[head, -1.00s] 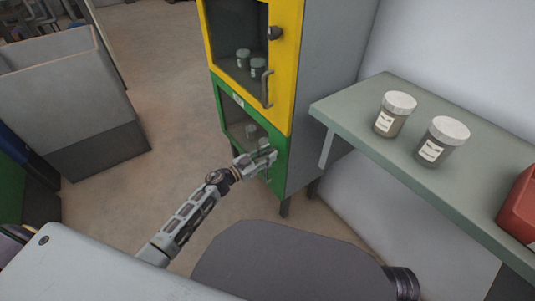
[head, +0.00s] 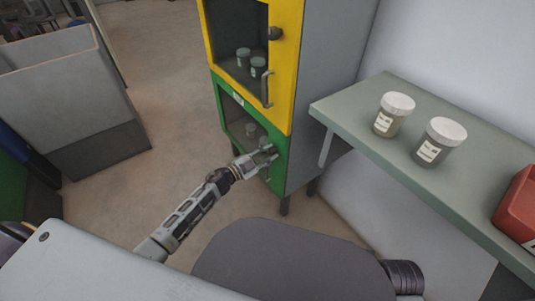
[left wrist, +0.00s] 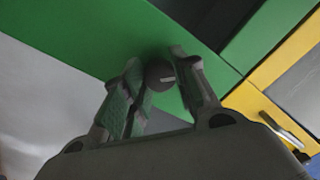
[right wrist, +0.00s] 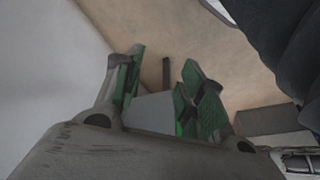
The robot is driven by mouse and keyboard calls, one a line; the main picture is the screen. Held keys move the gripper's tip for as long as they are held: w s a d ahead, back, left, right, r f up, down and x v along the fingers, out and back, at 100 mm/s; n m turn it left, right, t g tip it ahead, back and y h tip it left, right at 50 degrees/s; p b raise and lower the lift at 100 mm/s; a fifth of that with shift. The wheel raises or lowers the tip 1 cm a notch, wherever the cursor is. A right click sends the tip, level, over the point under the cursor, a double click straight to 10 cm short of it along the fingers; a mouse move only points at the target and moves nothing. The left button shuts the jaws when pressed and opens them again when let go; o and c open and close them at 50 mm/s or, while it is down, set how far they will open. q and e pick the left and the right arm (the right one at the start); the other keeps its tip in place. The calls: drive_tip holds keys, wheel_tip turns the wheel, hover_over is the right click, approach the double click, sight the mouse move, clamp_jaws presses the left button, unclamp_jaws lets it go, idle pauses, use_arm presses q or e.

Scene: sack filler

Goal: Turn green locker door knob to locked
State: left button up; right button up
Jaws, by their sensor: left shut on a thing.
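The green locker door (head: 277,178) is the lower door of the cabinet, shut, with a dark window. Its dark round knob (left wrist: 160,75) has a pale mark and sits between the fingers of my left gripper (left wrist: 165,88) in the left wrist view. The left gripper (head: 267,155) is shut on the knob at the door's right side and hides it in the head view. The knob's turned position is hard to tell. My right gripper (right wrist: 160,85) is open and looks empty in the right wrist view.
The yellow locker door (head: 284,75) above has its own knob (head: 275,33) and handle (head: 267,89). A shelf (head: 350,115) to the right holds two lidded jars (head: 393,114) (head: 439,142) and a red container (head: 519,208).

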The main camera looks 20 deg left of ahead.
use_arm(q)
drive_tip(key=shift+m, duration=0.7)
drive_tip(key=m+b, duration=0.1)
drive_tip(key=m, duration=0.3)
drive_tip(key=shift+m+h, duration=0.3)
drive_tip(key=shift+m, duration=1.1)
use_arm(e)
drive_tip(key=x, duration=0.3)
drive_tip(key=shift+s+a+f, duration=0.2)
drive_tip(key=shift+f, duration=0.2)
use_arm(q)
drive_tip(key=shift+m, duration=0.3)
drive_tip(key=shift+c, duration=0.2)
use_arm(e)
drive_tip(key=shift+s, duration=0.1)
use_arm(q)
drive_tip(key=o, duration=1.1)
drive_tip(key=shift+c, duration=0.2)
use_arm(e)
drive_tip(key=shift+w+a+r+t+y, duration=0.1)
drive_tip(key=shift+w+a+t+y, duration=0.1)
drive_tip(key=shift+t+y, duration=0.1)
